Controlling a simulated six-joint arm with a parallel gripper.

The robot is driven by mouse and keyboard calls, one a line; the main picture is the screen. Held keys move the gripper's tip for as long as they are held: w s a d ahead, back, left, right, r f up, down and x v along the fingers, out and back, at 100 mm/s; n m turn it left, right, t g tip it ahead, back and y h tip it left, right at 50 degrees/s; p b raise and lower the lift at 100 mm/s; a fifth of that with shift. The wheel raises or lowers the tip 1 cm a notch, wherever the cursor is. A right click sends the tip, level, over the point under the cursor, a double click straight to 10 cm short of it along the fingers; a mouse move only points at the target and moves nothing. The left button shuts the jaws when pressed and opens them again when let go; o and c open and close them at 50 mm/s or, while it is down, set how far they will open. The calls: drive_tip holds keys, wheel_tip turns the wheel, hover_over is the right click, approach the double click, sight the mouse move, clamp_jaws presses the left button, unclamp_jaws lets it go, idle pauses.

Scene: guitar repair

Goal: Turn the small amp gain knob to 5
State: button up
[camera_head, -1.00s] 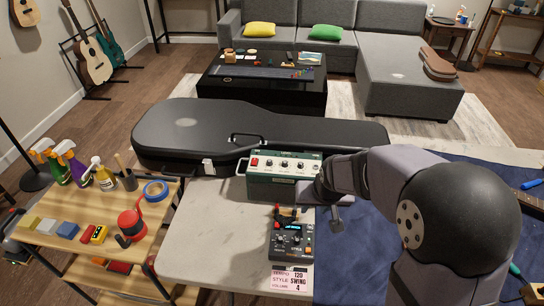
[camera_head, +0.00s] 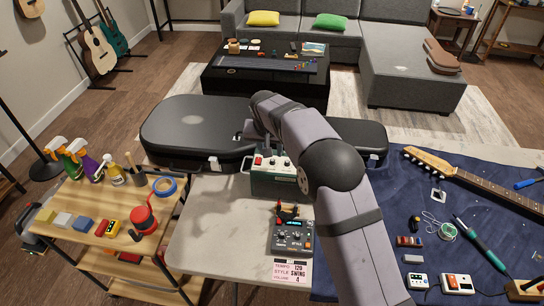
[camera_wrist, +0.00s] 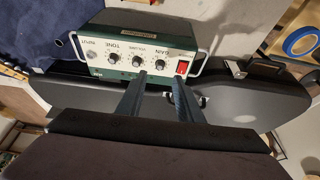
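The small amp (camera_head: 268,184) stands on the table in front of the black guitar case, green with a pale control panel. In the wrist view the amp (camera_wrist: 105,77) appears upside down, with TONE, volume and GAIN labels. The gain knob (camera_wrist: 160,65) is a dark knob between the volume knob (camera_wrist: 137,61) and the red switch (camera_wrist: 182,70). My gripper (camera_wrist: 160,76) is open and empty, its two fingers pointing at the panel on either side of the gain knob's line. I cannot tell whether they touch it. The knob's exact setting is too small to read.
The black guitar case (camera_head: 190,125) lies close behind the amp. A small drum-machine-like box (camera_head: 292,235) stands in front, with a card (camera_head: 291,270) reading tempo 120, style swing, volume 4. A guitar neck (camera_head: 480,185) and tools lie on the blue mat at right.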

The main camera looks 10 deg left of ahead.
sight(272, 161)
drive_tip(key=shift+f, duration=0.1)
drive_tip(key=shift+p+x, duration=1.5)
drive_tip(key=shift+x, duration=2.05)
clamp_jaws()
